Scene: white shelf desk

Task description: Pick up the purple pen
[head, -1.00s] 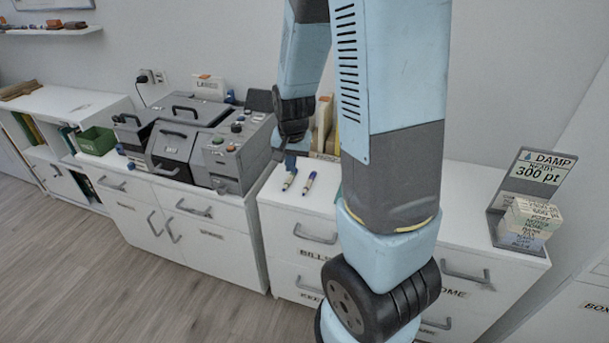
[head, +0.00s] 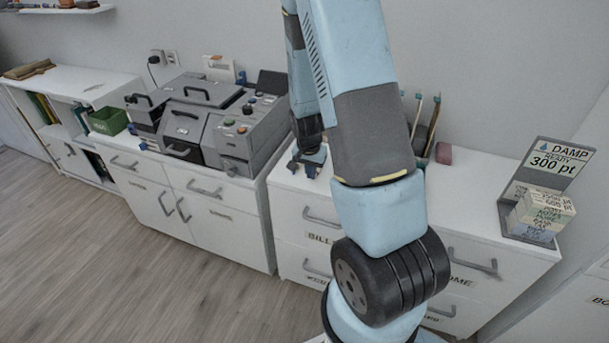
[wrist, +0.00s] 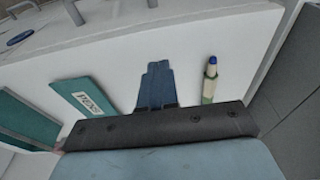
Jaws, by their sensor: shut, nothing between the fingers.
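My gripper (head: 307,163) is low over the white drawer unit's top (head: 294,186), in front of the grey machine's right side in the head view. Its blue fingers (wrist: 157,86) are together and empty in the wrist view. A pen (wrist: 210,82) with a cream body, a green end and a dark blue or purple cap lies to the right of the fingers, apart from them. I cannot tell whether it is the purple one. No pen shows in the head view now; my arm and gripper cover that area. A second pen is not clear in the wrist view.
A teal piece labelled PENS (wrist: 86,98) lies left of the fingers in the wrist view. A grey machine (head: 205,125) stands to the left. Upright sticks (head: 416,118) and a pink block (head: 443,153) stand behind my arm. A DAMP sign with stacked blocks (head: 540,212) is at right.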

